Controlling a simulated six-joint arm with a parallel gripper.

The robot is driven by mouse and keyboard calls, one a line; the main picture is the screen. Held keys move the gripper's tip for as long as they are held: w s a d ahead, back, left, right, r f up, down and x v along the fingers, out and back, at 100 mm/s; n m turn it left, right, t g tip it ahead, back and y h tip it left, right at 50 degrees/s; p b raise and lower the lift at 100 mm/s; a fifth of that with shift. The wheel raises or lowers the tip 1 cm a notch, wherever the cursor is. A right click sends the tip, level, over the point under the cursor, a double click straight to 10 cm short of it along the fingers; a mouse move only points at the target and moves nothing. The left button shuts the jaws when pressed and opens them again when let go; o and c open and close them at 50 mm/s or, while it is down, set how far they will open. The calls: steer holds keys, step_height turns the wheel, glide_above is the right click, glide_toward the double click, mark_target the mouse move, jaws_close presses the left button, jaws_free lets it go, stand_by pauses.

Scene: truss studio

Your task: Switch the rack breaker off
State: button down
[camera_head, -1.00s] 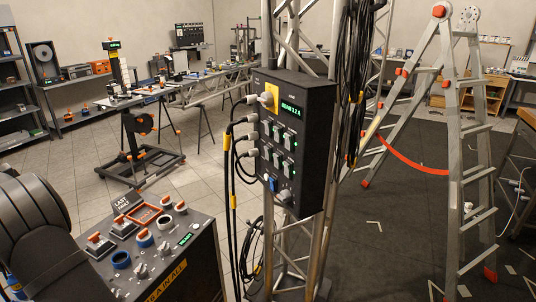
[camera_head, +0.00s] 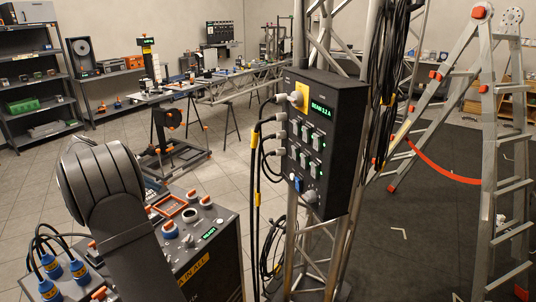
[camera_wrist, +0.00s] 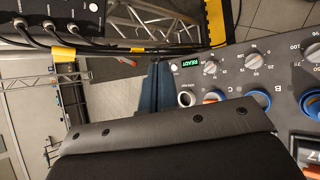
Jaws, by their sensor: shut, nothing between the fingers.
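A black power box (camera_head: 335,150) hangs on the truss in the head view. I cannot read which switch is the rack breaker. Part of the box shows at the upper left of the wrist view (camera_wrist: 85,15). My gripper (camera_wrist: 155,88) shows in the wrist view as two dark blue fingers, shut and empty. It is beside the control console, apart from the box. The head view does not show the fingertips.
The control console (camera_head: 215,265) with knobs and a READY display stands at lower left, partly behind my arm. Black cables with yellow bands (camera_head: 257,190) hang left of the box. A ladder (camera_head: 488,150) stands at right. Benches and shelves line the back.

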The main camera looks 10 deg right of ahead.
mark_target(294, 150)
steer(key=d+r+m+t+h, duration=0.1)
steer(key=d+m+t+h, duration=0.2)
steer(key=d, duration=2.4)
steer(key=w+m+h, duration=0.1)
steer(key=m+h, duration=0.1)
steer(key=h, duration=0.3)
steer(key=shift+d+r+t+h, duration=0.25)
steer(key=shift+r+t+h, duration=0.05)
steer(key=shift+r+h, duration=0.1)
steer(key=shift+d, duration=0.1)
steer(key=x, duration=1.3)
steer(key=shift+d+f, duration=0.1)
steer(key=shift+d, duration=0.3)
